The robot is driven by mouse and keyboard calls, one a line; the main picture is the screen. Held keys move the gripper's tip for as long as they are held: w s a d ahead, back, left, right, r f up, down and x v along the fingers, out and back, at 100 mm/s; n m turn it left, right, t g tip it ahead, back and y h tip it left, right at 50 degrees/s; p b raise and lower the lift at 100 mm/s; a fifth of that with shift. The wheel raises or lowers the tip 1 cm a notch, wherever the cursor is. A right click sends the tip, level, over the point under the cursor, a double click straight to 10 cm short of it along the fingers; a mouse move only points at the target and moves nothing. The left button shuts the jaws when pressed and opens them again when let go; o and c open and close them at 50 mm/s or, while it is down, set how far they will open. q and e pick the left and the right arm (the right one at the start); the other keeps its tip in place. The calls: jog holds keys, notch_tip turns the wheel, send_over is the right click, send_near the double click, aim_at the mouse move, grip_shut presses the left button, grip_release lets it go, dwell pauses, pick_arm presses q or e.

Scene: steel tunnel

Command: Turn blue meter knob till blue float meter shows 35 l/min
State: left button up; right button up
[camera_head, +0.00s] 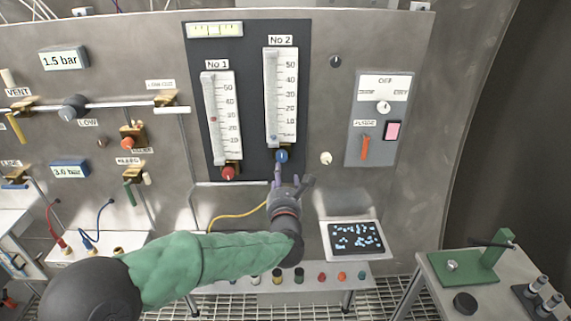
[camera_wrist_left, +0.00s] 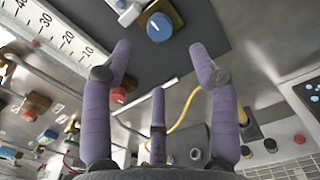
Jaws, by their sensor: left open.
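The blue meter knob (camera_head: 282,156) sits at the foot of the No 2 float meter (camera_head: 280,95). In that tube a small blue float (camera_head: 273,138) stands near the bottom, below the 10 mark. My left gripper (camera_head: 279,178) is open, just below the blue knob in the head view. In the left wrist view the purple fingers (camera_wrist_left: 163,68) are spread with nothing between them, and the blue knob (camera_wrist_left: 159,27) is beyond their tips, apart from them. My right gripper is not in view.
The No 1 meter (camera_head: 220,118) with its red knob (camera_head: 228,173) is close to the left. A grey switch panel (camera_head: 379,118) is on the right. A tablet (camera_head: 356,237) and a shelf lie below. A yellow hose (camera_head: 235,216) hangs behind my left wrist.

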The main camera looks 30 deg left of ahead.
aim_at(282, 159)
pick_arm(q)
jog(key=x, duration=0.8)
jog(key=shift+w+a, duration=0.15)
jog(key=shift+a, duration=0.05)
jog(key=c, duration=1.1)
